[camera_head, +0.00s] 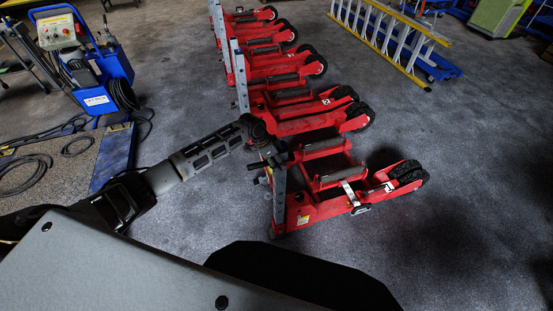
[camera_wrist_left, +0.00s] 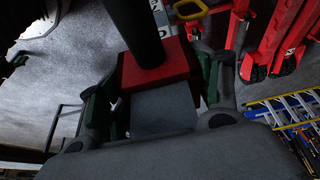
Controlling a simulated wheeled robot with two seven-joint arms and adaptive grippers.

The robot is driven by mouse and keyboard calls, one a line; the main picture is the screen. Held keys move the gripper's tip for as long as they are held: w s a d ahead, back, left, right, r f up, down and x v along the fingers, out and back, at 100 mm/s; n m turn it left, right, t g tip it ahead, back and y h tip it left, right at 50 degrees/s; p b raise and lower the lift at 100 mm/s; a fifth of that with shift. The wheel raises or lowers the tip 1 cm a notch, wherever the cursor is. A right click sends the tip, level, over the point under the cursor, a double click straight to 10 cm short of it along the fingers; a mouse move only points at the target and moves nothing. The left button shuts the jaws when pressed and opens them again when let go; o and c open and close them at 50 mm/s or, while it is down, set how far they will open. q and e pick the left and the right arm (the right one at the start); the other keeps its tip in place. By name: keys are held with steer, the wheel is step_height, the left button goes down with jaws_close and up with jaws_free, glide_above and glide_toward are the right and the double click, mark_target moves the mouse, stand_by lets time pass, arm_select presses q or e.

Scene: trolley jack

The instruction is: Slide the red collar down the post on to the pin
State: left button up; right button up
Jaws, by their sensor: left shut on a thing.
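My left gripper (camera_head: 270,157) is at the top of the nearest red trolley jack (camera_head: 318,212), beside the head of its upright grey post (camera_head: 279,198). In the left wrist view my left gripper (camera_wrist_left: 163,95) has its green-padded fingers on both sides of a red block, the collar (camera_wrist_left: 180,60), and is shut on it. A dark round bar (camera_wrist_left: 135,30) stands against or through the red collar; I cannot tell which. In the head view the gripper largely hides the collar. I cannot make out the pin. My right gripper is not in view.
Several more red jacks (camera_head: 285,72) stand in a row behind the nearest one. A blue machine with cables (camera_head: 90,70) stands at the left. A yellow-and-silver ladder (camera_head: 388,35) lies at the back right. The grey floor at the right (camera_head: 470,130) is clear.

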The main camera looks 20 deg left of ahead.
arm_select(q)
steer(key=o, duration=1.5)
steer(key=shift+f, duration=0.1)
step_height(320, 180, up, 11)
glide_above(265, 162)
steer(key=shift+w, duration=0.1)
steer(key=shift+w+d, duration=0.1)
stand_by(0.6)
